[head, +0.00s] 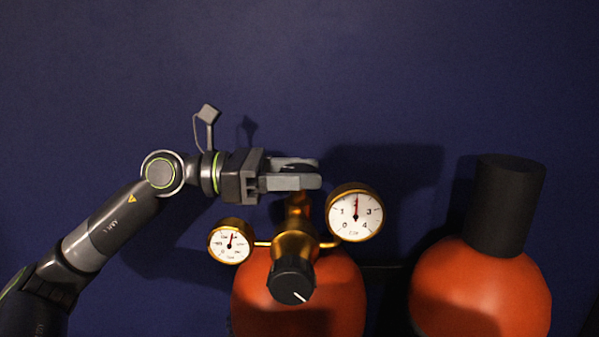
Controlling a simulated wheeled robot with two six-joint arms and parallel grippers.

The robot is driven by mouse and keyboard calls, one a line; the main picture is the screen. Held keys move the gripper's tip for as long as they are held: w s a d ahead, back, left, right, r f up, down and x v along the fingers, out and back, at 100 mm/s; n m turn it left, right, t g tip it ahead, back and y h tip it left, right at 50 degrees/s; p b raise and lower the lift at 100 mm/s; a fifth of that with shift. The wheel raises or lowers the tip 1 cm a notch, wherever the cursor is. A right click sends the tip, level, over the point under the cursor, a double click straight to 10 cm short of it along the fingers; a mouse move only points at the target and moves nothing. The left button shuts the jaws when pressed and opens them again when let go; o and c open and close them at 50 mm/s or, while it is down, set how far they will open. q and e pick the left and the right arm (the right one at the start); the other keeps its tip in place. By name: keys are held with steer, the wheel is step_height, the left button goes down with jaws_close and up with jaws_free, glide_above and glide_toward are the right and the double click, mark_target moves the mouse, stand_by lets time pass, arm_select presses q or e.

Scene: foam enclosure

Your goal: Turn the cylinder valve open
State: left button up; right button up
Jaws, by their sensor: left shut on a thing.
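An orange-red gas cylinder (335,292) stands at the bottom middle of the head view, with a brass regulator (294,244) on top. My left gripper (296,174) comes in from the left, level, above the brass stem. It is shut on the cylinder valve's dark knob (298,168), which is mostly hidden between the fingers. A black regulator knob (291,281) with a white mark faces me below. A small gauge (231,241) sits left of the regulator and a larger gauge (355,214) right, its red needle pointing nearly straight up. My right gripper is not in view.
A second orange-red cylinder (482,289) with a black cap (506,205) stands to the right. A dark blue wall (420,70) fills the background. The space above the gripper and upper right is clear.

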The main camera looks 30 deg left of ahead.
arm_select(q)
steer(key=shift+n+t, duration=0.3)
steer(key=shift+t, duration=0.1)
steer(key=shift+n+t+y, duration=0.4)
steer(key=shift+t+y, duration=0.2)
steer(key=shift+t, duration=0.1)
steer(key=shift+f+n+t+y+b, duration=0.1)
steer(key=shift+n+t+y+b, duration=0.25)
steer(key=shift+n+t+y, duration=0.2)
steer(key=n+t+y+b, duration=0.2)
steer(key=b, duration=0.1)
steer(key=shift+n+t+y+b, duration=0.65)
steer(key=shift+y+b, duration=0.2)
steer(key=shift+b, duration=0.25)
steer(key=o, duration=1)
steer(key=shift+c, duration=0.2)
